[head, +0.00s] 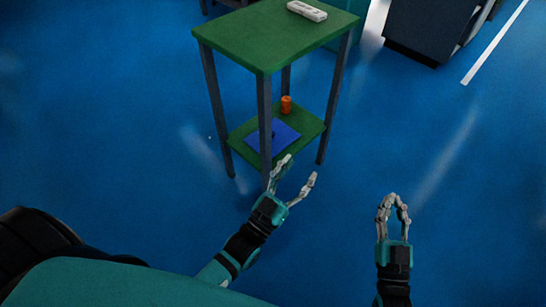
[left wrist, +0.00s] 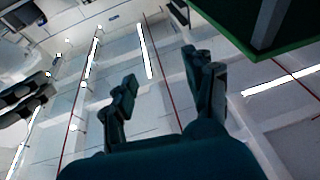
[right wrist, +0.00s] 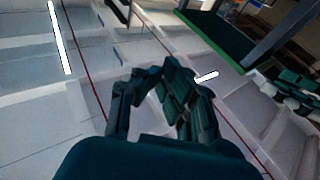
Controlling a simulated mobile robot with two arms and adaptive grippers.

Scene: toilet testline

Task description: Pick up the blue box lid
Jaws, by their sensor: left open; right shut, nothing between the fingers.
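The blue box lid (head: 273,137) lies flat on the lower green shelf of a small table in the head view. The table's front leg hides a strip of it, and a small dark part shows near its middle. My left gripper (head: 299,170) is open and empty, in front of the shelf and nearer to me than the lid. It also shows open in the left wrist view (left wrist: 165,75). My right gripper (head: 393,199) is shut and empty, well to the right of the table. It also shows in the right wrist view (right wrist: 162,75). Neither wrist view shows the lid.
The lower shelf (head: 312,124) also holds an orange cylinder (head: 286,104) behind the lid. The green table top (head: 265,38) stands above on dark legs and carries a white object (head: 307,11). A dark cabinet (head: 430,28) stands at the back right. The blue floor around is clear.

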